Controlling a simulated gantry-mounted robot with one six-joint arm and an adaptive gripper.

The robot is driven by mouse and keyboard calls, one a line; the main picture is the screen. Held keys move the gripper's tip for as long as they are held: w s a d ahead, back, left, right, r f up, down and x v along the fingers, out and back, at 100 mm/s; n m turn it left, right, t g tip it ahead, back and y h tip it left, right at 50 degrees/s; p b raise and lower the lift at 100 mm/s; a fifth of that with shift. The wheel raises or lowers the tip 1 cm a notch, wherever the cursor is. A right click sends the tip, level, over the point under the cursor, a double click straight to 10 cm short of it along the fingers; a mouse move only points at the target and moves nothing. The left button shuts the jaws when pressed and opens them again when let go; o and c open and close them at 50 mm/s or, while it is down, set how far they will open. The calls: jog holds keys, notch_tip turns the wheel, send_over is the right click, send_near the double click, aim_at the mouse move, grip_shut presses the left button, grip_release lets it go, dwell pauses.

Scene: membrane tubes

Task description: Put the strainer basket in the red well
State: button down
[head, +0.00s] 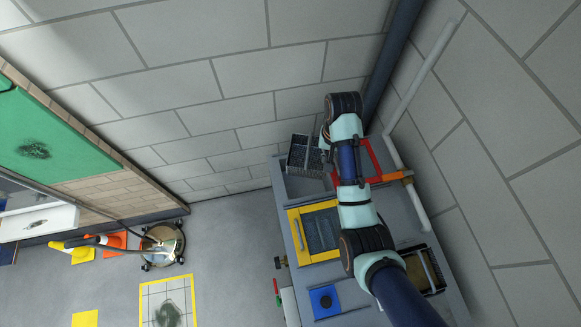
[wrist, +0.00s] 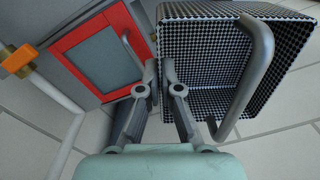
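The strainer basket (wrist: 210,50) is a dark mesh box with a grey bar handle, open and empty-looking. It fills the right of the wrist view and shows in the head view (head: 305,155) at the back of the bench. My gripper (wrist: 160,66) has its fingers almost together, with the basket's left wall between the tips; it is shut on that wall. The contact itself is small in view. The red well (wrist: 103,55) has a red frame around a grey panel with a bar handle, left of my gripper. In the head view my arm partly hides the red frame (head: 372,160).
A yellow-framed well (head: 320,232) with a handle lies nearer on the bench. A blue square (head: 324,301) and a dark open bin (head: 423,270) are at the front. A grey pipe with an orange fitting (head: 391,177) runs along the right. A wall stands close behind.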

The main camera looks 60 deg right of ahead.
jog(key=shift+f, duration=0.1)
jog(key=shift+w+d+f+b, duration=0.1)
jog(key=shift+f+b, duration=4.3)
jog(key=shift+f, duration=5.45)
jog(key=shift+f+b, duration=0.3)
jog(key=shift+f, duration=0.3)
jog(key=c, duration=1.6)
grip_release()
notch_tip(320, 180, up, 13)
jog(key=p, duration=0.2)
jog(key=shift+p, duration=0.4)
jog(key=shift+r, duration=0.1)
